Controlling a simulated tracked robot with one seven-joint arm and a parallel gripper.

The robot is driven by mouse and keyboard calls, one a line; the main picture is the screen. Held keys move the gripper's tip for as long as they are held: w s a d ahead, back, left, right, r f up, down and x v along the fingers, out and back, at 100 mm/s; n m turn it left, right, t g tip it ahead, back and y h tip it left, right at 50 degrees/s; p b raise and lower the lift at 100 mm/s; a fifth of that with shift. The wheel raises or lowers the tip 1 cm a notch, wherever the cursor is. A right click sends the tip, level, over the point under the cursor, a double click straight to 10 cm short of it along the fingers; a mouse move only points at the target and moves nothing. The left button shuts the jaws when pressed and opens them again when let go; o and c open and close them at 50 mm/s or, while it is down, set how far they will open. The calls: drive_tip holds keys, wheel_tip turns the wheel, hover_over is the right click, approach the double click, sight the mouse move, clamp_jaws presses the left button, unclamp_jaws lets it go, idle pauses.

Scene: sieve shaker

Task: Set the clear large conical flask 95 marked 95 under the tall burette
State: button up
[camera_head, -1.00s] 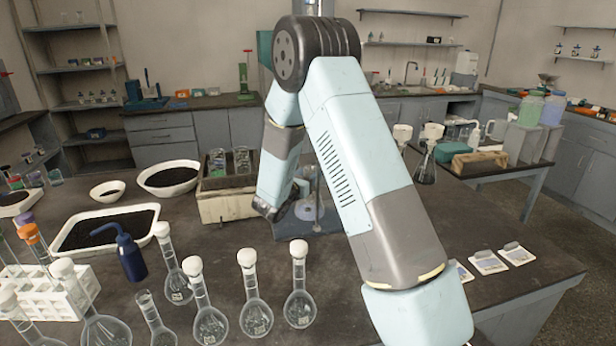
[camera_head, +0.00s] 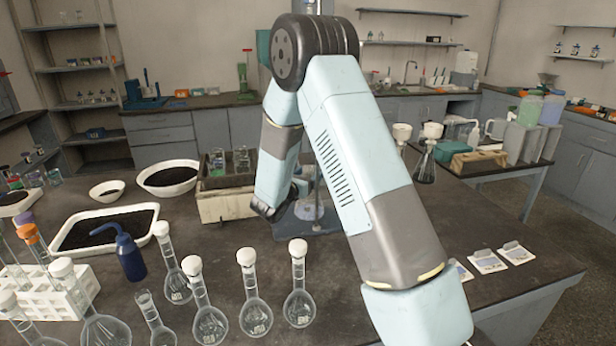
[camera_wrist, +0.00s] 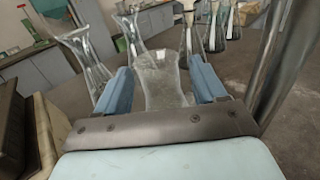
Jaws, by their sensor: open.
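In the wrist view, a clear conical flask (camera_wrist: 160,78) stands between the two blue fingers of my gripper (camera_wrist: 165,80). The fingers are open, one on each side of it; I cannot tell whether they touch it. I cannot read a mark on it. In the head view, my gripper is mostly hidden behind my arm, and clear glass (camera_head: 307,209) shows beside it over a dark stand base (camera_head: 308,229). A tall upright rod or tube (camera_wrist: 285,60) rises close at the right in the wrist view; I cannot tell whether it is the burette.
More clear glassware (camera_wrist: 84,58) stands around the fingers in the wrist view. A box with dark compartments (camera_head: 226,203) is left of my gripper. Several white-capped flasks (camera_head: 254,300) line the front. The bench right of my arm is mostly clear beyond white cards (camera_head: 487,261).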

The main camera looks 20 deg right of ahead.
drive_tip(key=v, duration=1.1)
drive_tip(key=shift+s+a, duration=0.15)
drive_tip(key=shift+a, duration=0.05)
